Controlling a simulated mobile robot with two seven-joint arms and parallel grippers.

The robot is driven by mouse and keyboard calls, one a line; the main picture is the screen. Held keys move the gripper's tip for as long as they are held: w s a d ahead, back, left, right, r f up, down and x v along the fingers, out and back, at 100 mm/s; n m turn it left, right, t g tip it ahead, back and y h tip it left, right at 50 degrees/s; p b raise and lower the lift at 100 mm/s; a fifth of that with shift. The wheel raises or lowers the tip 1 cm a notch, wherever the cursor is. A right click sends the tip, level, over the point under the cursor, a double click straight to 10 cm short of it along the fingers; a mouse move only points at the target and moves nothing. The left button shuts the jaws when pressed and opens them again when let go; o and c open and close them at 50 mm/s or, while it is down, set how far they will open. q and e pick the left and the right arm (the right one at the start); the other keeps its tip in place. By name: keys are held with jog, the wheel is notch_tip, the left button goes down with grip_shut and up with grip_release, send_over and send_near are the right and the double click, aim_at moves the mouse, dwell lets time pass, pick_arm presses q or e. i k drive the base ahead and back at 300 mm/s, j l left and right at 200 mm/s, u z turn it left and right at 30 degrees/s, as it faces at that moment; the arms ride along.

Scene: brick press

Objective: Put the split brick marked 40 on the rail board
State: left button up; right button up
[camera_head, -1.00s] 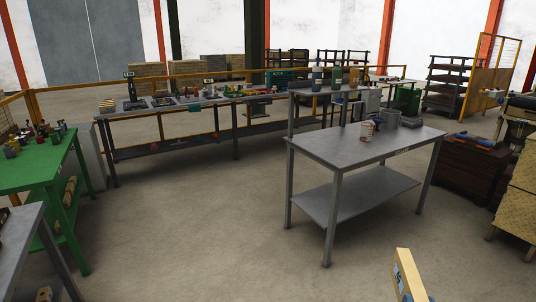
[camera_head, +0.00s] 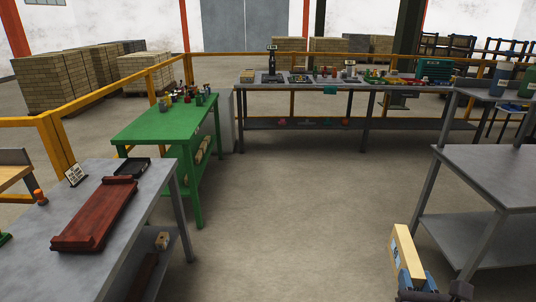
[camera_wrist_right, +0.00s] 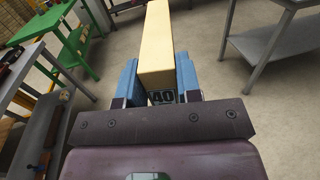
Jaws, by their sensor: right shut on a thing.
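My right gripper (camera_head: 428,290) shows at the lower right of the head view. It is shut on a pale yellow split brick (camera_head: 405,252), held upright above the floor. In the right wrist view the brick (camera_wrist_right: 157,45) stands between the two blue fingers (camera_wrist_right: 160,85), and a label with 40 shows low on it. A dark red board (camera_head: 95,214) with raised ends lies on the grey table (camera_head: 150,212) at the left of the head view; it looks like the rail board. The brick is well apart from it. My left gripper is not in view.
A small sign (camera_head: 76,175), an orange-topped item (camera_head: 40,197) and a black tray (camera_head: 133,167) are on the grey table around the board. A green table (camera_head: 160,128) stands behind it. Another grey table (camera_head: 490,175) is at right. The floor between is clear.

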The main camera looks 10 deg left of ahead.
aim_at(102, 203)
jog(key=i+u, duration=0.35)
jog(key=i, duration=0.65)
jog(key=i+l, duration=0.1)
jog(key=i, duration=0.95)
jog(key=i+u, duration=0.1)
jog(key=u, duration=2.85)
